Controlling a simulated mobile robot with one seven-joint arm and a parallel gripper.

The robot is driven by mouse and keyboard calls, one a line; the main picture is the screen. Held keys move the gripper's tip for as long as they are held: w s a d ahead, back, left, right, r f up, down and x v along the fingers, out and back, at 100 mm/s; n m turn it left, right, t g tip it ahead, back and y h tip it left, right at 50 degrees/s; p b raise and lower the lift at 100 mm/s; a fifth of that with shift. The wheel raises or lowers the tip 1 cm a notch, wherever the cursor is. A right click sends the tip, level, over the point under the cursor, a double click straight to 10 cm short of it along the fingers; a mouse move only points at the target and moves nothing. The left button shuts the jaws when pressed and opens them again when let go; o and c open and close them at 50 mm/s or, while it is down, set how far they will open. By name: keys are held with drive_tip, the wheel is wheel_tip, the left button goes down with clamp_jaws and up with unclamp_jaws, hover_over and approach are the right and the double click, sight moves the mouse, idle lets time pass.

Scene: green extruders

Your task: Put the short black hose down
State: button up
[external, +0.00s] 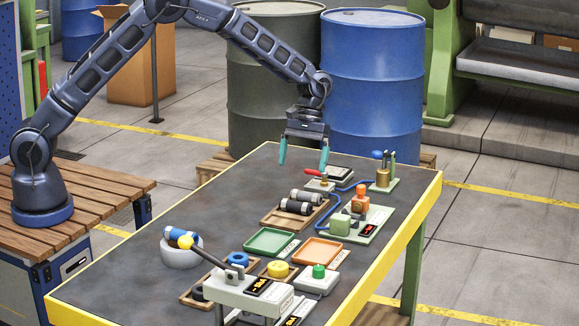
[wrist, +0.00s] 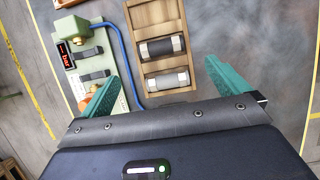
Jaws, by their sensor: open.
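A short black hose (external: 296,207) with pale ends lies in a wooden tray (external: 267,217) on the dark table. It also shows in the wrist view (wrist: 161,48). A similar greyer hose (wrist: 167,79) lies beside it in the same tray, and shows in the external view (external: 306,196). My gripper (external: 303,160) is open and empty, its teal fingers pointing down above the far part of the table. In the wrist view my gripper's fingers (wrist: 158,73) are spread wide, with the tray visible between and beyond them.
A green board (wrist: 93,60) with a blue cable stands beside the hose tray. Green (external: 269,242) and orange (external: 317,251) shallow trays lie nearer the camera. A white round holder (external: 181,257) stands at the left. The table's left far area is clear. Barrels stand behind the table.

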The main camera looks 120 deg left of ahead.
drive_tip(key=shift+v, duration=0.95)
drive_tip(key=s+d+r+m+t+y, duration=0.1)
drive_tip(key=s+d+r+m, duration=0.35)
drive_tip(key=d+r, duration=0.85)
drive_tip(key=s+d+r+m+y, duration=0.2)
drive_tip(key=s+d+r+m, duration=0.3)
drive_tip(key=d+r, duration=0.9)
drive_tip(key=s+d+r+m+t, duration=0.1)
drive_tip(key=s+d+m, duration=0.2)
drive_tip(key=s+d, duration=1)
drive_tip(key=s+d+f+m+t, duration=0.1)
drive_tip(key=s+d+m, duration=0.1)
drive_tip(key=s, duration=0.5)
drive_tip(key=s+d+f+m+t+y, duration=0.1)
drive_tip(key=s+d+m, duration=0.2)
drive_tip(key=s, duration=0.4)
drive_tip(key=shift+s+d+f+t, duration=0.2)
drive_tip(key=shift+d+t, duration=0.1)
drive_tip(key=shift+d, duration=0.35)
drive_tip(key=shift+m, duration=0.25)
